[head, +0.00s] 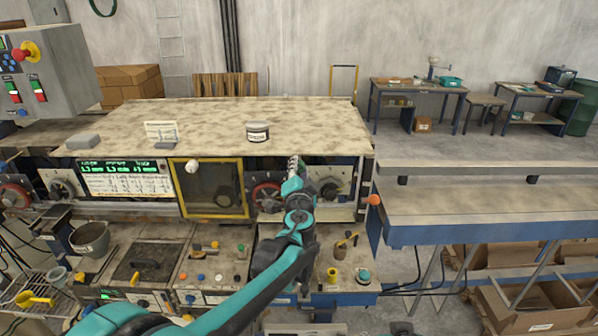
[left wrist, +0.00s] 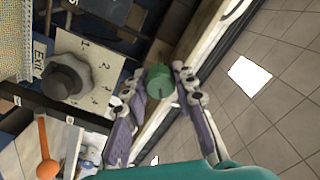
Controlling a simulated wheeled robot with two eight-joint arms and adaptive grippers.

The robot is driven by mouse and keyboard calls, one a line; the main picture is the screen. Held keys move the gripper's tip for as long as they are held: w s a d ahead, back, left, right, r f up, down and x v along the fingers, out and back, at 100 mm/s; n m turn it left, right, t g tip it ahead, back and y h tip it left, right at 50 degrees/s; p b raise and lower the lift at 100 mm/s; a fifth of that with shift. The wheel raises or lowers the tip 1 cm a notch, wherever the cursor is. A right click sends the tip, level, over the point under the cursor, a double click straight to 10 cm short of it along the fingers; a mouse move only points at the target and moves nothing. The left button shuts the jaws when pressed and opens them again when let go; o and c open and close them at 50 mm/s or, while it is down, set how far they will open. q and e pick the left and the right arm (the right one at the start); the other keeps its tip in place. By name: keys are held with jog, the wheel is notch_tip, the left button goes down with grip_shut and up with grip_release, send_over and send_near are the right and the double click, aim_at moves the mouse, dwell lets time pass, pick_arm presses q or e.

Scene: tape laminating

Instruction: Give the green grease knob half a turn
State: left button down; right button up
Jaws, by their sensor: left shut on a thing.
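The green grease knob (left wrist: 160,84) is a small round green cap with a dark line on its face. It shows in the left wrist view near the pale edge of the machine front. My left gripper (left wrist: 160,72) is shut on it, one finger on each side. In the head view my left gripper (head: 294,164) is at the machine front below the tabletop, and I cannot make out the knob there. My right gripper is not in view.
A dark numbered dial (left wrist: 66,77) is beside the green knob; it also shows in the head view (head: 330,190). A red handwheel (head: 266,196) and an orange ball knob (head: 374,200) flank the arm. A jar (head: 257,131) stands on the tabletop (head: 310,125).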

pick_arm(q)
jog(key=m+b, duration=0.1)
jog(key=m, duration=0.4)
jog(key=shift+m, duration=0.3)
jog(key=m+b, duration=0.1)
jog(key=m, duration=1.1)
jog(key=shift+m+b, duration=0.3)
jog(key=shift+b, duration=0.05)
jog(key=m, duration=0.5)
jog(key=shift+f, duration=0.1)
jog(key=shift+m, duration=0.4)
jog(key=c, duration=1.2)
grip_release()
jog(key=shift+s, duration=0.15)
